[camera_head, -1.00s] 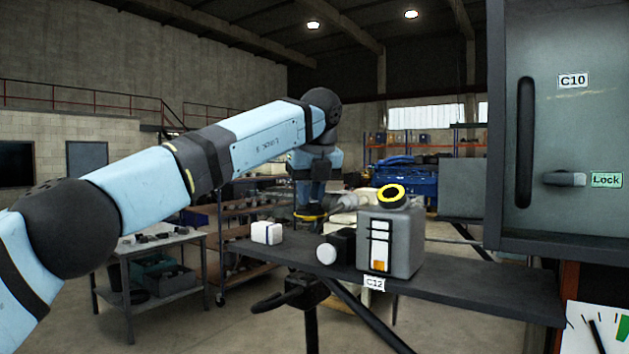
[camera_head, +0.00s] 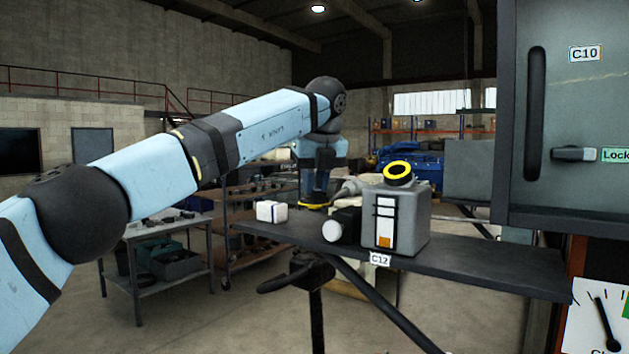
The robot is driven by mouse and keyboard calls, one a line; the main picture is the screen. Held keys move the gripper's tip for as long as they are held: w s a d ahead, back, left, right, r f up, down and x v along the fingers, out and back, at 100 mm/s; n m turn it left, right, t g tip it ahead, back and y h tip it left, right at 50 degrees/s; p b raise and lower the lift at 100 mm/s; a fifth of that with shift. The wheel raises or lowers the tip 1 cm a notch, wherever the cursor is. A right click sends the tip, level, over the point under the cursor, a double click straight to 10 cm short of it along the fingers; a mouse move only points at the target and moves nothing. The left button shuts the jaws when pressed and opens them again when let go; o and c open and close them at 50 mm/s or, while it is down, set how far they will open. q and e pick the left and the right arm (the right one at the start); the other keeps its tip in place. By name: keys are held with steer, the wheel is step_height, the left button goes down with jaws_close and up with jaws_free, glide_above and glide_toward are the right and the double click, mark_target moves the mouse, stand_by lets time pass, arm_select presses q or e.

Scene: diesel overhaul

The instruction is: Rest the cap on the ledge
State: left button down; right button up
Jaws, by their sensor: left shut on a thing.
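The ledge is a dark shelf (camera_head: 480,268) with a C12 tag on its front edge. My left gripper (camera_head: 314,190) points down over its back part, beyond the black part with the white disc. It is small and dark here, its fingers hard to make out. It is shut on a yellow piece, which I take to be the cap (camera_head: 314,204). The cap sits at or just above the shelf surface; I cannot tell whether it touches. My right gripper is not in view.
On the shelf stand a grey box (camera_head: 412,225) with a yellow-ringed black neck (camera_head: 398,173), a black part with a white disc (camera_head: 332,231), and a small white block (camera_head: 272,212). A grey cabinet (camera_head: 560,110) rises at right. A work table (camera_head: 133,237) stands at left.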

arm_select(q)
steer(key=shift+f+b, duration=1.15)
steer(key=shift+f, duration=0.65)
steer(key=c, duration=1)
jaws_free()
